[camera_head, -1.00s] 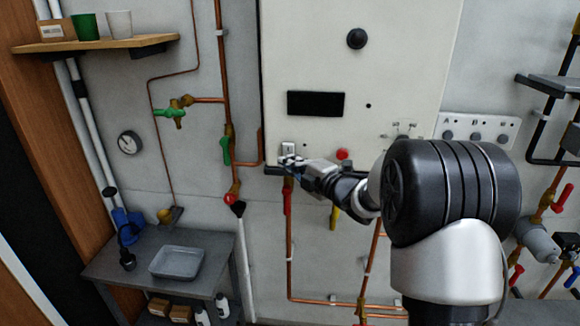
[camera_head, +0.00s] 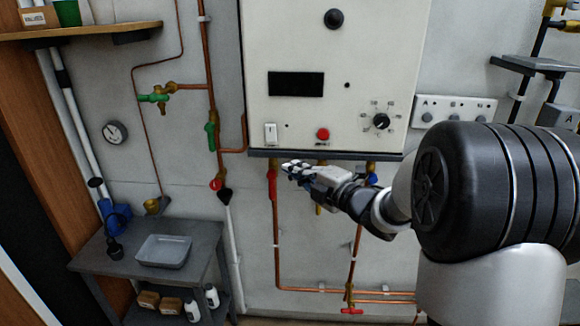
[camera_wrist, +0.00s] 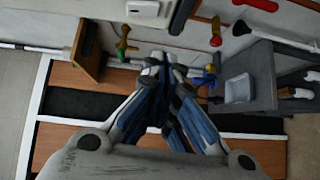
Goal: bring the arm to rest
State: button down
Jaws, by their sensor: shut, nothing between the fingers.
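My gripper (camera_head: 290,170) is in the head view, just below the lower edge of the white boiler panel (camera_head: 340,60), in front of the pipes. In the wrist view my gripper (camera_wrist: 158,58) has its fingers together with nothing between them. My arm reaches in from the right and covers part of the wall and pipes. The gripper appears apart from the panel, though its exact distance from the wall is hard to tell.
The panel carries a white switch (camera_head: 270,133), a red button (camera_head: 323,134) and a dial (camera_head: 381,121). A red-handled valve (camera_head: 272,184) hangs close to the gripper. A grey table (camera_head: 195,245) with a tray (camera_head: 164,251) stands at lower left; a wooden shelf (camera_head: 100,32) is above.

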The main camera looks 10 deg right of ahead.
jog(key=shift+d+r, duration=0.1)
jog(key=s+d+f+m+g+h+b, duration=0.2)
jog(key=s+m+h+b, duration=0.1)
jog(key=s+m+h, duration=0.3)
jog(key=s+d+f+m+g+h+b, duration=0.2)
jog(key=s+m+h+b, duration=0.15)
jog(key=s+m, duration=0.5)
jog(key=s+a+f+m+g+b, duration=0.1)
jog(key=s+f, duration=0.3)
jog(key=s, duration=0.4)
jog(key=s+a+f+m+g+y+b, duration=0.1)
jog(key=s+a+f+m+g, duration=0.2)
jog(key=s, duration=0.5)
jog(key=s+a+f+m+g+b, duration=0.2)
jog(key=s+a+f+m+g, duration=0.1)
jog(key=s, duration=0.5)
notch_tip(320, 180, down, 3)
jog(key=shift+a+r+m+y, duration=0.1)
jog(key=shift+a+m+y, duration=0.2)
jog(key=shift+m, duration=0.35)
